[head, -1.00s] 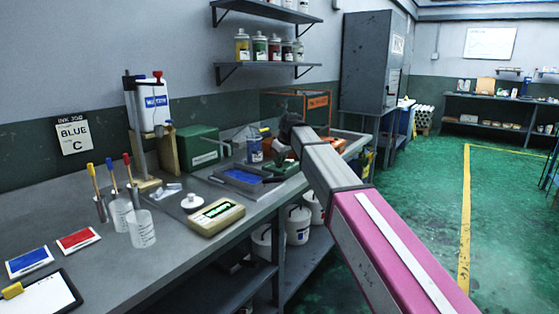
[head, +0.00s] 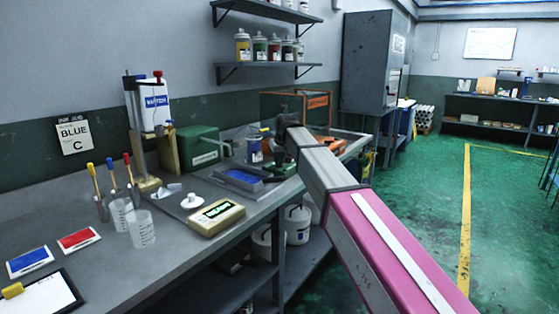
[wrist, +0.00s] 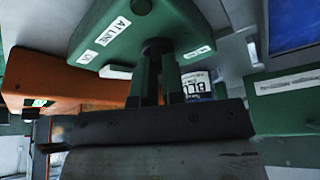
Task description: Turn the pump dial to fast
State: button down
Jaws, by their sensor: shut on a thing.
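A green housing (wrist: 190,22) with white labels, one reading "AT LINE", fills the top of the wrist view. A small dark round knob (wrist: 157,45) stands out from it, probably the pump dial. My gripper (wrist: 158,62) is shut on this knob, its two fingers on either side. The fingers and the wrist hide much of the knob, and I cannot read its setting. In the head view my gripper (head: 284,158) is at the far part of the bench, beside the blue-topped tray (head: 240,178); my arm largely hides the housing there.
An orange unit (wrist: 60,78) with a small green display is close to the left of my fingers. A can with a blue label (wrist: 198,85) is just beyond them. A beige meter (head: 216,218) and beakers (head: 142,228) stand on the near bench (head: 95,255). The aisle floor is clear.

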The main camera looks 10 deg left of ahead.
jog(key=shift+f, duration=0.1)
jog(key=c, duration=1.2)
grip_release()
jog(key=v, duration=1)
jog(key=shift+r, duration=0.4)
